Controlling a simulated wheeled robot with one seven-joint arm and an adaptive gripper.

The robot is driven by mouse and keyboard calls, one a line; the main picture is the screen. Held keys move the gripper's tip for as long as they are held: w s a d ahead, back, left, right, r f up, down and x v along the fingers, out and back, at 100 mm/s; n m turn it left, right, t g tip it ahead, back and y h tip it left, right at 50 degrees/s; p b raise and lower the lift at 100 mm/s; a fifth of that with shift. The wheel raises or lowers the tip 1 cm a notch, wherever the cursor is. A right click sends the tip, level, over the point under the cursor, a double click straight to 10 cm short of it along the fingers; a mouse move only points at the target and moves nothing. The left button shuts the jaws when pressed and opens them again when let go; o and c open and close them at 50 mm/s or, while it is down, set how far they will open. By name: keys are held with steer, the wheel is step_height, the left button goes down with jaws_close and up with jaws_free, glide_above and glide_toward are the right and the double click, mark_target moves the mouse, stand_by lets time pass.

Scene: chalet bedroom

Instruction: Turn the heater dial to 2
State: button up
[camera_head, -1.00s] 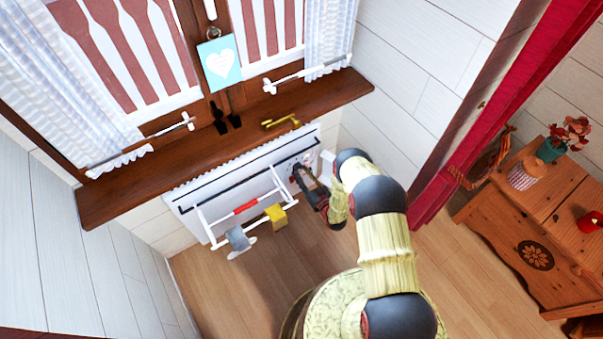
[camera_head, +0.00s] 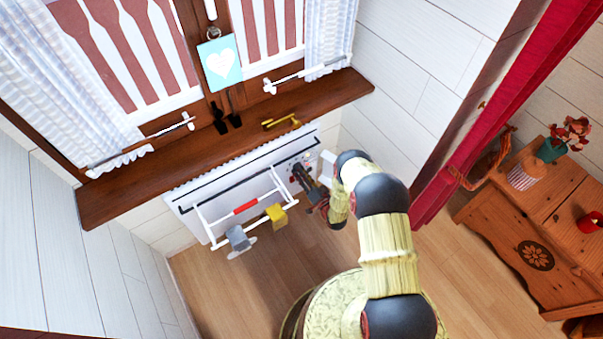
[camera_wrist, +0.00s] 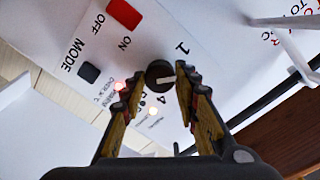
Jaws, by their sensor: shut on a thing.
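The heater (camera_head: 185,205) is a white panel under the window sill. Its dark round dial (camera_wrist: 158,72) shows in the wrist view between my fingertips, with a white pointer line toward the right of the picture. A printed 1 lies above right of the dial and a 4 below it. The 2 cannot be made out; my right finger covers part of the scale. My gripper (camera_wrist: 161,84) is shut on the dial, one finger on each side. In the head view my gripper (camera_head: 298,168) is at the heater's right end, and the dial is too small to read.
A white rack (camera_head: 205,220) with a red, a yellow and a grey item hangs on the heater's front. The wooden sill (camera_head: 130,190) is above.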

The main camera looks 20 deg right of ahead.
steer(key=shift+m, duration=0.6)
steer(key=o, duration=1.2)
steer(key=shift+c, duration=0.2)
steer(key=v, duration=1.2)
